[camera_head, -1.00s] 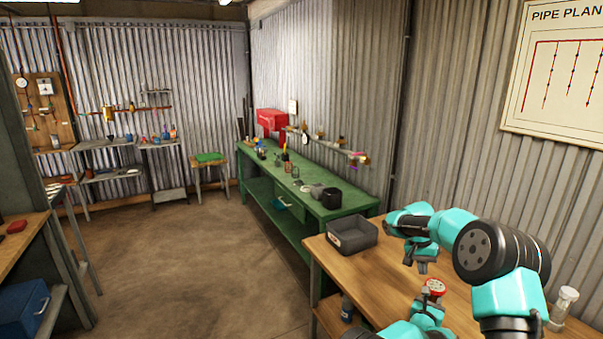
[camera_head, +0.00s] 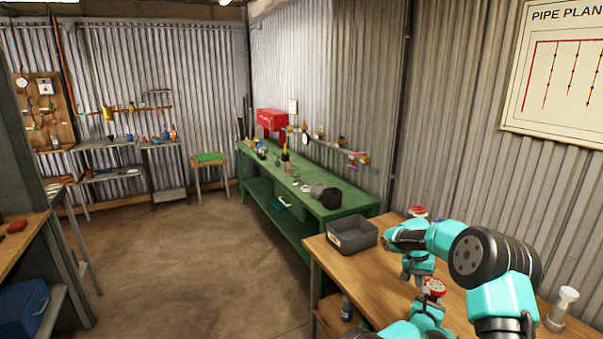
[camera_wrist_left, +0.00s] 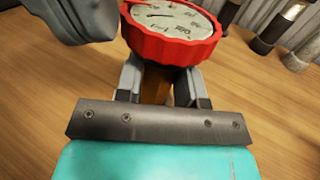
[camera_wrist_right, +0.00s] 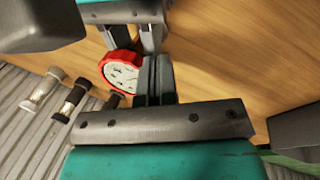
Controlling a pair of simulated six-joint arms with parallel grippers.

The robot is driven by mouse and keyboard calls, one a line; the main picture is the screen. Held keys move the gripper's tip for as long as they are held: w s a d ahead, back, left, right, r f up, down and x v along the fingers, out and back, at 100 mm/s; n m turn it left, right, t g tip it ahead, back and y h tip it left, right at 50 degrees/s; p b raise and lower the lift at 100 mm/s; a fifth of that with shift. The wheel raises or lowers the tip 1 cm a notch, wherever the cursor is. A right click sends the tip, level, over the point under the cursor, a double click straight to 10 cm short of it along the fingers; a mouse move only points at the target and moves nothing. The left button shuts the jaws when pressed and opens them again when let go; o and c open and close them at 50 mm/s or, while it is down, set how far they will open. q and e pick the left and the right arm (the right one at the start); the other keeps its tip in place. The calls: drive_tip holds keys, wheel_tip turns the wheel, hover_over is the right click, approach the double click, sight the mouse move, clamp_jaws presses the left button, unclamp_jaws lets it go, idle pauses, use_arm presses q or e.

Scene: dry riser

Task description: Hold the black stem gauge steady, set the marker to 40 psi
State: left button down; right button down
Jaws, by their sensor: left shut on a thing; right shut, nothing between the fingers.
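A gauge with a red rim and pale dial (camera_wrist_left: 172,28) shows close up in the left wrist view; it also shows in the head view (camera_head: 433,287) and right wrist view (camera_wrist_right: 121,73). My left gripper (camera_wrist_left: 163,78) is shut on it below the dial, above the wooden table. Printed numbers and a dark needle show on the dial; the marker's setting cannot be read. My right gripper (camera_wrist_right: 154,62) is shut and empty, right beside the gauge's rim; whether it touches is unclear. In the head view it is above the gauge (camera_head: 418,275).
Another red-topped thing (camera_head: 417,211) stands farther back, partly behind my right arm. A grey open bin (camera_head: 352,236) sits at the table's far left corner. A green bench (camera_head: 345,210) holds several items beyond.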

drive_tip(key=shift+d, duration=0.2)
idle(0.4)
drive_tip(key=shift+w+d, duration=0.2)
drive_tip(key=shift+w, duration=0.35)
drive_tip(key=shift+w+d, duration=0.2)
drive_tip(key=shift+w, duration=0.35)
drive_tip(key=shift+w+d, duration=0.55)
drive_tip(key=shift+d, duration=0.1)
idle(0.3)
drive_tip(key=shift+w, duration=0.1)
drive_tip(key=shift+w+a, duration=0.25)
drive_tip(key=shift+r, duration=0.1)
idle(0.5)
wheel_tip(320, 180, up, 6)
drive_tip(key=shift+f, duration=0.1)
idle(0.4)
